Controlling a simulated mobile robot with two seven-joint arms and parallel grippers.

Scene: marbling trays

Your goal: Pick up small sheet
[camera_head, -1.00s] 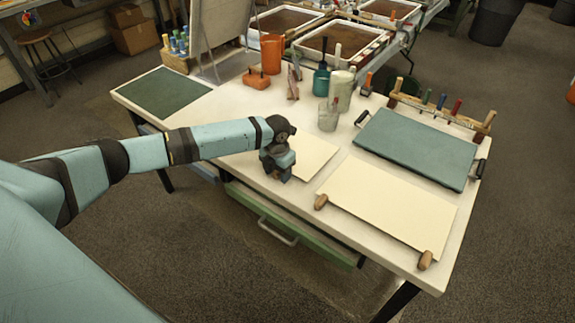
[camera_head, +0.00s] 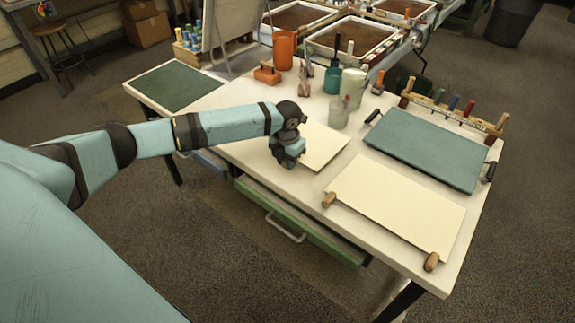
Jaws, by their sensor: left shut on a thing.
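The small sheet (camera_head: 324,146) is a cream piece of paper near the front edge of the white table, left of the larger cream sheet. My left gripper (camera_head: 288,165) points down at the small sheet's left edge and is shut on it. The gripper body covers that edge, and its fingertips are hard to make out. The small sheet looks flat and slightly above the tabletop; the exact gap cannot be told. My right gripper is not in view.
A large cream sheet (camera_head: 400,207) with wooden blocks at its front corners lies right of the small sheet. Behind are a teal board with handles (camera_head: 424,148), a tool rack (camera_head: 455,111) and jars (camera_head: 353,86). A dark green mat (camera_head: 174,86) lies at the left.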

